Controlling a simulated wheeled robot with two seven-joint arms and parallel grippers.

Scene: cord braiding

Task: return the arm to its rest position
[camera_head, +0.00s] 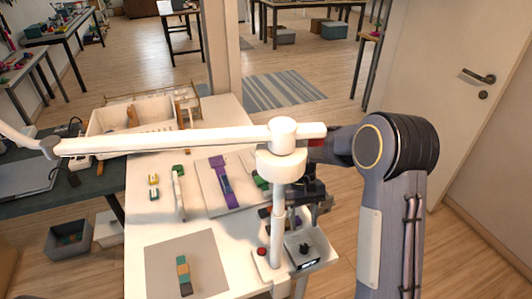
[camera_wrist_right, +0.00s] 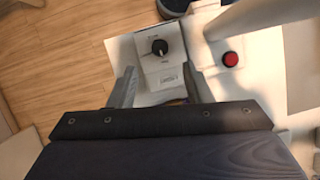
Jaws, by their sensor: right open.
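My right arm (camera_head: 397,220) rises at the right of the head view and bends at a dark joint toward the table. My right gripper (camera_wrist_right: 162,88) is open in the wrist view, its two fingers apart with nothing held between them. Beyond the fingertips is a white box with a black knob (camera_wrist_right: 159,47). My left gripper is not in view.
A long white bar (camera_head: 170,140) on the post crosses above the white table (camera_head: 135,222). A red button (camera_wrist_right: 231,59) sits beside the knob box. A purple fixture (camera_head: 222,180), small green pieces and a grey mat (camera_head: 210,255) lie on the table. A door (camera_head: 480,130) stands right.

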